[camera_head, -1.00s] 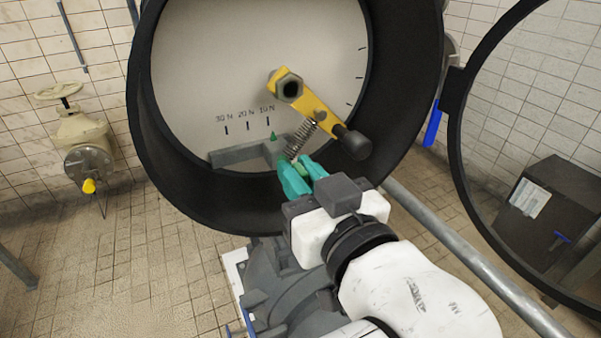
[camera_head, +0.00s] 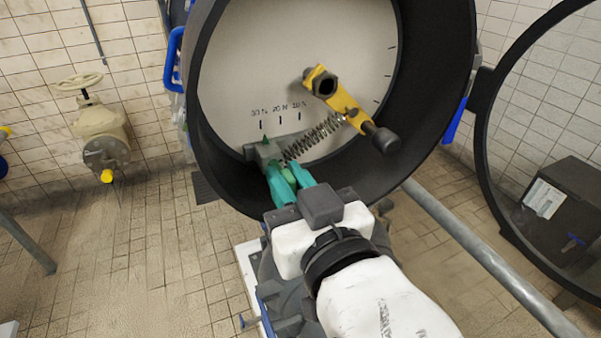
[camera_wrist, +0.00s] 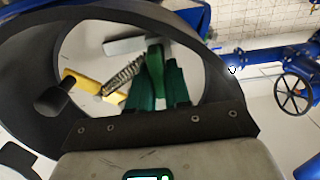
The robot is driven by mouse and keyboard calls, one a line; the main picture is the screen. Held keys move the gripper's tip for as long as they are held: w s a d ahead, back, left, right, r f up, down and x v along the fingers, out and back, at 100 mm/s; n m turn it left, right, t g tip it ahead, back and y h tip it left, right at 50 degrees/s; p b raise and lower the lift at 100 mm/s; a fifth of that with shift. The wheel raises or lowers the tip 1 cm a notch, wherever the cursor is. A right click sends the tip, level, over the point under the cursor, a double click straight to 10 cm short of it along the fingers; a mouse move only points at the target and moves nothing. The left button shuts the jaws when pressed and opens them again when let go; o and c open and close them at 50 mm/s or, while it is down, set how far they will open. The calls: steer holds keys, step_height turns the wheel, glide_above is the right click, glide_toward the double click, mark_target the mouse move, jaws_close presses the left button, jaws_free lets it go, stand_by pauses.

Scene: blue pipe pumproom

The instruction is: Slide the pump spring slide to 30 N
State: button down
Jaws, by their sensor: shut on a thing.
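The pump spring slide (camera_head: 262,152) is a grey block low on the white dial inside the round black housing. A coil spring (camera_head: 315,136) runs stretched from the slide up to the yellow lever (camera_head: 345,103). My gripper (camera_head: 289,180) is shut on the slide's green handle, with a teal finger on each side. In the wrist view the green handle (camera_wrist: 155,66) shows between the fingers, beside the spring (camera_wrist: 122,76).
The black housing rim (camera_head: 228,187) surrounds the dial close to my gripper. The lever's dark knob (camera_head: 385,141) sticks out at the right. An open round cover (camera_head: 480,165) hangs at the right, with a grey pipe (camera_head: 470,245) below. A beige valve (camera_head: 97,125) stands at the left.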

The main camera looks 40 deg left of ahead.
steer(key=c, duration=1.2)
jaws_free()
steer(key=shift+s+a, duration=0.15)
steer(key=shift+o, duration=0.2)
steer(key=shift+s+d+f, duration=0.1)
steer(key=shift+d, duration=0.45)
steer(key=p+v, duration=0.8)
steer(key=v, duration=0.1)
steer(key=shift+s+d, duration=0.2)
steer(key=shift+d, duration=0.1)
